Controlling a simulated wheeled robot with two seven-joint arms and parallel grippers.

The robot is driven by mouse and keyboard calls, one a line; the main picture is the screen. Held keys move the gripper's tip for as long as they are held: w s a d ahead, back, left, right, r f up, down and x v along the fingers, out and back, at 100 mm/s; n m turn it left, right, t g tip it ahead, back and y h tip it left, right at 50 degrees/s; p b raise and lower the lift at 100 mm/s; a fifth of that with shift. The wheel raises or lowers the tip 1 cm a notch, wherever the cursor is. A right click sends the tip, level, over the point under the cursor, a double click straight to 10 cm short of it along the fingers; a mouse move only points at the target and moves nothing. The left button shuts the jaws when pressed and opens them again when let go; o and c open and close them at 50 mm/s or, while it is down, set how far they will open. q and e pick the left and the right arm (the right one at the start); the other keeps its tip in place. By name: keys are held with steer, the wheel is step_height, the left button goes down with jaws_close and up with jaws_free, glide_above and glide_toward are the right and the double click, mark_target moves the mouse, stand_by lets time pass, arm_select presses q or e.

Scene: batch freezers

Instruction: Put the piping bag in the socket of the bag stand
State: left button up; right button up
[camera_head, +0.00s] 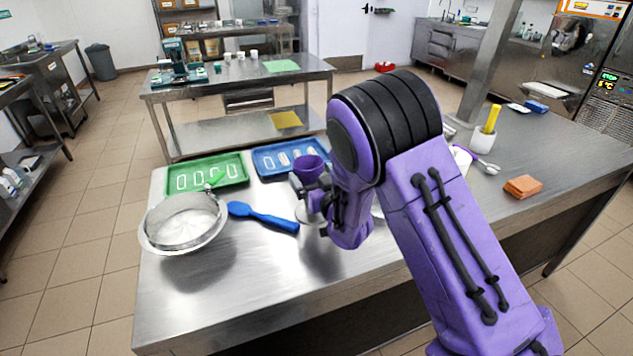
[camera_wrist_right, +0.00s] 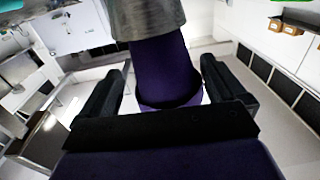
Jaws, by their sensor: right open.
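The purple piping bag (camera_head: 308,167) stands on the steel table with its wide end up. In the right wrist view, the bag (camera_wrist_right: 163,70) has its narrower part running into a grey metal ring (camera_wrist_right: 148,18), which looks like the socket of the bag stand. The stand's pale round base (camera_head: 306,214) shows partly behind my gripper in the head view. My right gripper (camera_head: 322,196) is beside the bag. In the wrist view its fingers (camera_wrist_right: 163,92) are apart on both sides of the bag, with gaps showing. My left gripper is not in view.
A green tray (camera_head: 243,180) and a blue tray (camera_head: 262,170) lie behind. A sieve bowl (camera_head: 150,236) and a blue spatula (camera_head: 265,217) lie left. A white cup with a yellow tool (camera_head: 482,142) and orange cloths (camera_head: 523,187) are right. The table's front left is clear.

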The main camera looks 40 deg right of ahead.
steer(key=s+a, duration=0.2)
steer(key=s, duration=0.9)
steer(key=shift+s, duration=0.25)
steer(key=shift+a, duration=0.15)
